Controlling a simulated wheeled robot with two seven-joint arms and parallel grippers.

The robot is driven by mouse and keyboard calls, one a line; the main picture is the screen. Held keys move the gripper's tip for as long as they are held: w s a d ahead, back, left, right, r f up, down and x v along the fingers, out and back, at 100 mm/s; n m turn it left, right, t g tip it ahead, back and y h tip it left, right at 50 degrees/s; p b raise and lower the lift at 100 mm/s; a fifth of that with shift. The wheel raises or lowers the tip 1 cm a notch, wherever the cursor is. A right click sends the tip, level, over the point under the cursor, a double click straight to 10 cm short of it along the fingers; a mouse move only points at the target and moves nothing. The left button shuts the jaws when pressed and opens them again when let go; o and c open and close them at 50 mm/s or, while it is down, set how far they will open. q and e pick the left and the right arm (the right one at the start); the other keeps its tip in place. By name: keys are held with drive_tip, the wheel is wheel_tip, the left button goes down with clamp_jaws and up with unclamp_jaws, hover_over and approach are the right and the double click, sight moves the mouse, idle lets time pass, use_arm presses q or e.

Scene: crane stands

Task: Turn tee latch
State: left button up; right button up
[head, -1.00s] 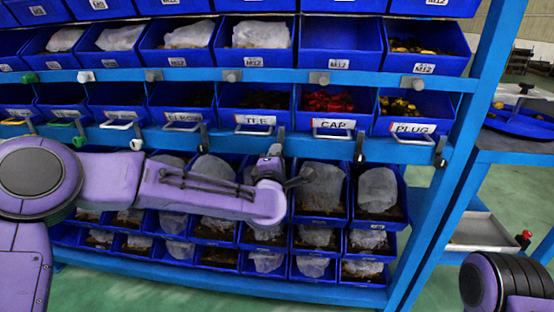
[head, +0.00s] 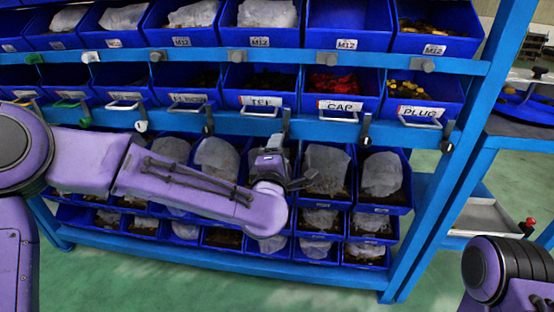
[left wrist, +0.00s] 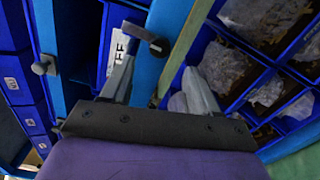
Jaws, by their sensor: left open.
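The tee bin (head: 241,99) is blue with a white "TEE" label and a pale handle, on the shelf's middle row. Its latch (head: 286,121) is a small dark lever on the blue rail at the bin's lower right, roughly upright in the head view. In the left wrist view the latch (left wrist: 146,38) shows beside the label, its lever slanting over the bin's edge and a round dark knob at one end. My left gripper (head: 274,154) is just below the latch. In the left wrist view its open fingers (left wrist: 158,82) are spread, empty, with the latch beyond them. My right gripper is out of view.
The cap bin (head: 342,93) and plug bin (head: 420,98), with similar latches, stand to the right. Lower bins with bagged parts (head: 326,168) lie behind and below my gripper. A blue upright (head: 470,150) bounds the shelf on the right.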

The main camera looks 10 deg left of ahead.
use_arm(q)
drive_tip(key=s, duration=0.4)
drive_tip(key=shift+d, duration=0.1)
drive_tip(key=s+a+f+m+g, duration=0.1)
drive_tip(key=f+m, duration=0.1)
drive_tip(key=f, duration=0.3)
drive_tip(key=s+a+f+m+g+h, duration=0.1)
drive_tip(key=f+m, duration=0.2)
drive_tip(key=f, duration=0.2)
drive_tip(key=s+a+f+m+g, duration=0.1)
drive_tip(key=f+m+g, duration=0.1)
drive_tip(key=f, duration=0.3)
drive_tip(key=s+a+f+m+g+y, duration=0.1)
drive_tip(key=s+a+f+m+g, duration=0.3)
drive_tip(key=s+f, duration=0.55)
drive_tip(key=s+a+f+m+g+y, duration=0.15)
drive_tip(key=s+a+f, duration=0.4)
drive_tip(key=f, duration=0.65)
drive_tip(key=s+a+f+m+g, duration=0.1)
drive_tip(key=s+a+f+g, duration=0.25)
drive_tip(key=s, duration=0.45)
drive_tip(key=s+a+f+g, duration=0.2)
drive_tip(key=s+a+f, duration=0.2)
drive_tip(key=s, duration=0.4)
wheel_tip(320, 180, up, 16)
drive_tip(key=p, duration=1.5)
drive_tip(key=shift+s+d+y+p, duration=0.2)
drive_tip(key=shift+s+y+p, duration=0.2)
drive_tip(key=shift+y, duration=0.05)
